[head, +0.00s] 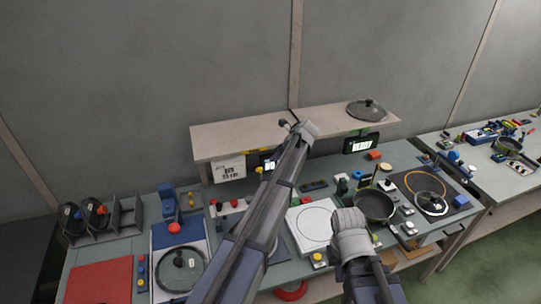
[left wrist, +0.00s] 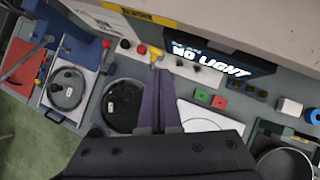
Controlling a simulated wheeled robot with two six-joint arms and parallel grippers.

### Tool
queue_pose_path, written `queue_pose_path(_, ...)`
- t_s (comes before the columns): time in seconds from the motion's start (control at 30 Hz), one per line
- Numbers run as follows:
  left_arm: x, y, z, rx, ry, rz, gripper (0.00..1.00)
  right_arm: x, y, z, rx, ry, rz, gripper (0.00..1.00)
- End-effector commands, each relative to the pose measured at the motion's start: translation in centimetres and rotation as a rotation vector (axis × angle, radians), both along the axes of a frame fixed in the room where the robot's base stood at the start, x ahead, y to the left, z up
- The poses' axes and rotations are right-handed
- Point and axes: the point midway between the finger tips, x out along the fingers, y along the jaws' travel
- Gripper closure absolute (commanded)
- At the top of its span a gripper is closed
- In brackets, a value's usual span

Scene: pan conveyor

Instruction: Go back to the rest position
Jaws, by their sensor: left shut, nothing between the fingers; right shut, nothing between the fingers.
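My left arm reaches up across the middle of the head view. Its gripper (head: 289,123) is at the far end, near the shelf's front edge. In the left wrist view its two dark fingers (left wrist: 158,103) lie together, shut with nothing between them. My right arm comes in at the lower middle right of the head view. Its pale wrist end (head: 350,222) is over the bench, left of a dark pan (head: 374,206). The right fingers are hard to make out behind the wrist. No held object shows at it.
A wooden shelf (head: 235,138) with a glass lid (head: 367,110) spans the bench's back. The bench holds a white plate unit (head: 307,232), a left lid (head: 180,270), a red mat (head: 100,283) and several small blocks. A second bench (head: 460,155) stands right.

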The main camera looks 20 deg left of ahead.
Motion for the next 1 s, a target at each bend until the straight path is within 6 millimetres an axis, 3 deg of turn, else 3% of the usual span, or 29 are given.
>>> queue_pose_path(0.07, -0.2, -0.3, 0.7, 0.0, 0.001, 0.001, 1.0, 0.0, 0.0, 0.7, 0.0, 0.0, 0.001, 1.0)
queue_pose_path(0.53, -0.3, -0.5, 0.5, -0.001, 0.0, 0.002, 1.0, 0.0, 0.0, 0.5, 0.0, 0.0, 0.001, 1.0)
queue_pose_path(0.63, -1.6, -1.2, -0.3, -0.025, -0.02, 0.039, 1.0, 0.0, 0.0, -0.1, 0.0, 0.0, 0.001, 1.0)
queue_pose_path(0.77, -6.4, -3.9, -3.3, -0.129, -0.1, 0.203, 1.0, 0.0, 0.0, -2.4, -0.001, 0.0, 0.003, 1.0)
queue_pose_path(1.0, -19.1, -10.3, -10.0, -0.383, -0.268, 0.725, 1.0, 0.0, 0.0, -7.3, -0.002, 0.0, 0.006, 1.0)
